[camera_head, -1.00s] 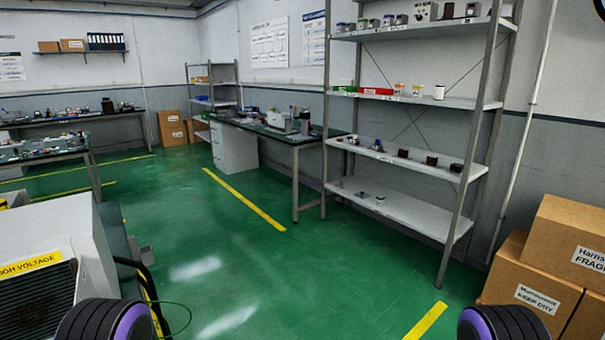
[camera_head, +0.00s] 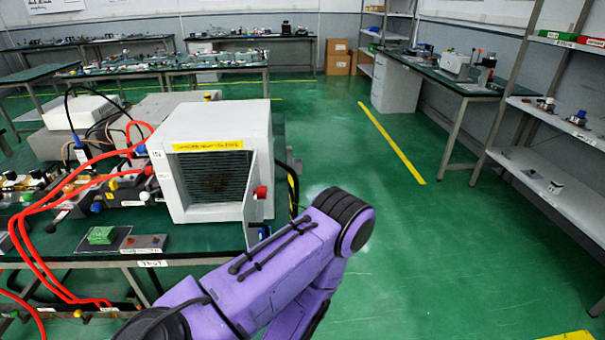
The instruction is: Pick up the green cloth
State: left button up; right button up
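A small green folded thing, which looks like the green cloth (camera_head: 101,235), lies on a dark pad on the near part of the left workbench. It sits beside a small grey block with a red knob. A purple arm of mine crosses the lower middle of the view, to the right of the cloth and in front of the bench. Its gripper does not show. My other gripper is also out of view.
A white high-voltage box (camera_head: 213,165) with a hinged panel stands on the workbench (camera_head: 210,238) behind the cloth. Red cables (camera_head: 50,225) loop left of the cloth. Green floor (camera_head: 410,250) is clear to the right, before the metal shelf (camera_head: 550,175).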

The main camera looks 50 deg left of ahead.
aim_at(104, 236)
jog(key=z, duration=0.3)
jog(key=i, duration=0.5)
jog(key=u, duration=2.55)
